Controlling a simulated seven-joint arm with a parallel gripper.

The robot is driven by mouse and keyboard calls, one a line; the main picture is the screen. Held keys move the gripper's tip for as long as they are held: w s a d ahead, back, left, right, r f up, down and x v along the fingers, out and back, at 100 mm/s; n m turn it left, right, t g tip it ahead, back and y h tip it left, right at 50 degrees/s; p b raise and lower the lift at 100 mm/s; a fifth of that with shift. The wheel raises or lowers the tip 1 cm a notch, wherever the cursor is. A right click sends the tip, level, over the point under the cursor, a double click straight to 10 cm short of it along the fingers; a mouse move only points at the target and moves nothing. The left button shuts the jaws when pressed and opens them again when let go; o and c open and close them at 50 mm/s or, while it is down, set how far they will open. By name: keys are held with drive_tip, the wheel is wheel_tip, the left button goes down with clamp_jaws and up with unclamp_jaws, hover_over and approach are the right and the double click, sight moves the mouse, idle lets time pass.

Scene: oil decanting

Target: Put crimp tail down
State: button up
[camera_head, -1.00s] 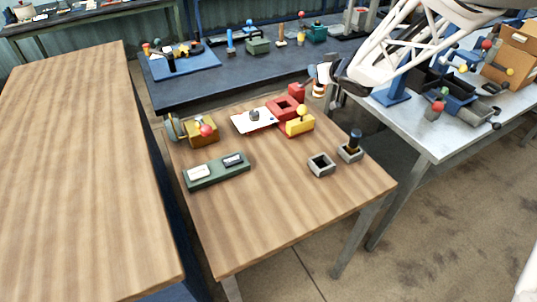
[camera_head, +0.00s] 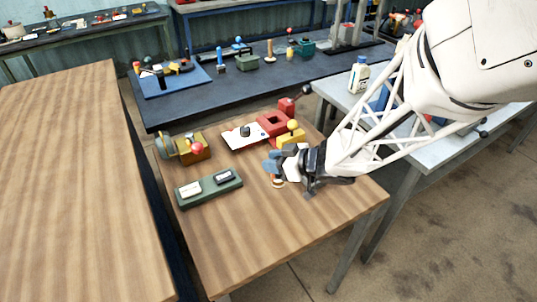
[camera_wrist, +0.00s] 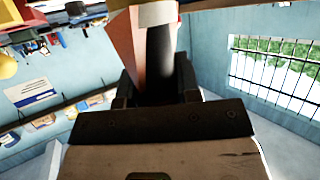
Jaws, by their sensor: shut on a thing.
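My gripper (camera_head: 284,166) is low over the right part of the front wooden table, tilted sideways. It is shut on a piece with an orange-red face, a white part and a dark part, which I take for the crimp tail (camera_wrist: 127,45). In the head view only its small white-and-orange end (camera_head: 278,182) shows below the jaws. I cannot tell whether that end touches the table. The two grey square holders are hidden behind my gripper and arm.
A red block device with a yellow knob (camera_head: 292,125) stands close behind my gripper, beside a white plate (camera_head: 238,137). A brass-coloured device with a red ball (camera_head: 197,148) and a green tray (camera_head: 208,188) are to the left. The wooden table's front (camera_head: 270,235) is clear.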

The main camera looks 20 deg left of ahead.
drive_tip(key=shift+w+a, duration=0.1)
drive_tip(key=shift+w, duration=0.05)
drive_tip(key=w+a+f, duration=0.1)
drive_tip(key=w+a, duration=0.7)
drive_tip(key=w, duration=0.5)
drive_tip(key=shift+w+a+f, duration=0.15)
drive_tip(key=shift+a+f, duration=0.05)
drive_tip(key=shift+f, duration=0.15)
drive_tip(key=shift+f, duration=1.65)
drive_tip(key=shift+f, duration=0.15)
drive_tip(key=o, duration=1)
